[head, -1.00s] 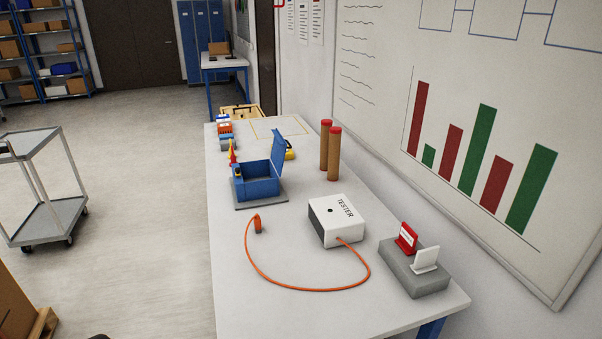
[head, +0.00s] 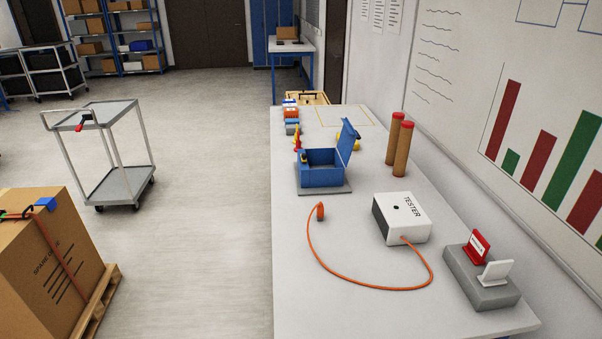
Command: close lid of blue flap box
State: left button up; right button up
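The blue flap box (head: 321,175) stands on a grey plate (head: 338,189) on the white table, left of the table's middle. Its lid (head: 347,142) is open and stands up, leaning slightly, on the box's right side. The inside of the box is partly visible and looks dark blue. Neither of my grippers shows in the head view.
The table (head: 298,270) also holds a white tester (head: 402,219) with an orange cable (head: 330,275), two brown cylinders (head: 399,147) with red tops, and a grey card holder (head: 481,284).

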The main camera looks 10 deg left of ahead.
aim_at(347, 138)
jog(key=u, duration=0.15)
jog(key=j, duration=0.8)
jog(key=i+j+z, duration=0.1)
jog(key=j, duration=0.65)
jog(key=i+j+z, duration=0.1)
jog(key=i+j, duration=0.25)
jog(key=i+j+z, duration=0.1)
jog(key=i+j, duration=0.25)
jog(key=j, duration=0.25)
jog(key=i+j+z, duration=0.1)
jog(key=i+j, duration=0.25)
jog(key=j, duration=0.15)
